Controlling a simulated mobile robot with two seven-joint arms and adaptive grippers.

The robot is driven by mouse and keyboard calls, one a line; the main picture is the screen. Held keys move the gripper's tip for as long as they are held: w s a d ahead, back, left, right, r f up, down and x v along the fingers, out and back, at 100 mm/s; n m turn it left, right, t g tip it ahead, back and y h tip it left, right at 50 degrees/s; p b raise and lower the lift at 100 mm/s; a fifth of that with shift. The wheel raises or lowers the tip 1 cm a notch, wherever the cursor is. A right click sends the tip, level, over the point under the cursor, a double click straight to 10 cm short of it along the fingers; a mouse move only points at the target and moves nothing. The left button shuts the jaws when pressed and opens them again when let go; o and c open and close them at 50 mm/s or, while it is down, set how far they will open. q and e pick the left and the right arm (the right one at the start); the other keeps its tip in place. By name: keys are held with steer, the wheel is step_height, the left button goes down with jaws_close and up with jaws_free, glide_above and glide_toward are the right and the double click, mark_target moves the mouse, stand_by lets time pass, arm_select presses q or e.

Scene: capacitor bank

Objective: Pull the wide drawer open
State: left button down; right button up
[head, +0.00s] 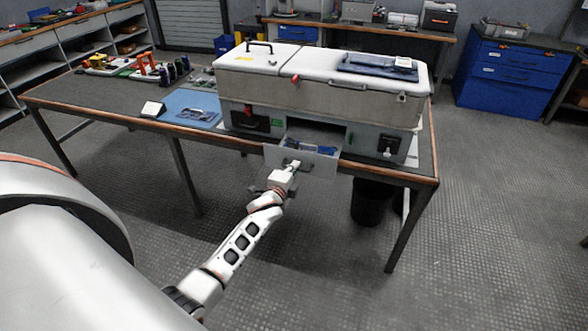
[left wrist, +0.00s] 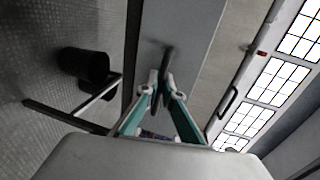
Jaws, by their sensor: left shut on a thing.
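The wide drawer (head: 318,166) sits in the middle of the grey unit's lower front in the head view. It stands out from the unit, with dark and blue items visible inside. My left gripper (head: 292,168) is at the drawer's front, in front of its grey panel. In the left wrist view my left gripper's teal fingers (left wrist: 160,92) are closed on the dark drawer handle (left wrist: 167,62), with the grey front panel (left wrist: 188,38) behind. My right gripper is in neither view.
The unit (head: 376,108) with white lids stands on a workbench (head: 60,96) with a wooden edge. A blue mat (head: 178,101) lies left of it. A black bin (head: 371,203) stands under the bench. The floor in front is open.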

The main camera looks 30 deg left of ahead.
arm_select(q)
steer(key=c, duration=2.5)
jaws_free()
steer(key=shift+s, duration=0.15)
steer(key=v, duration=1.1)
steer(key=shift+s+r, duration=0.2)
steer(key=shift+s, duration=0.15)
steer(key=shift+d, duration=0.1)
steer(key=s+d+f+n+g+h, duration=0.2)
steer(key=s+d+f+n, duration=0.3)
steer(key=s, duration=0.7)
steer(key=s+d+f+n+g+h, duration=0.2)
steer(key=s+d+f+n+h, duration=0.2)
steer(key=s+d+f, duration=0.5)
steer(key=s+d+n, duration=0.2)
steer(key=s+d, duration=0.1)
steer(key=d, duration=0.2)
steer(key=shift+d+f+h, duration=0.15)
steer(key=shift+d+h, duration=0.15)
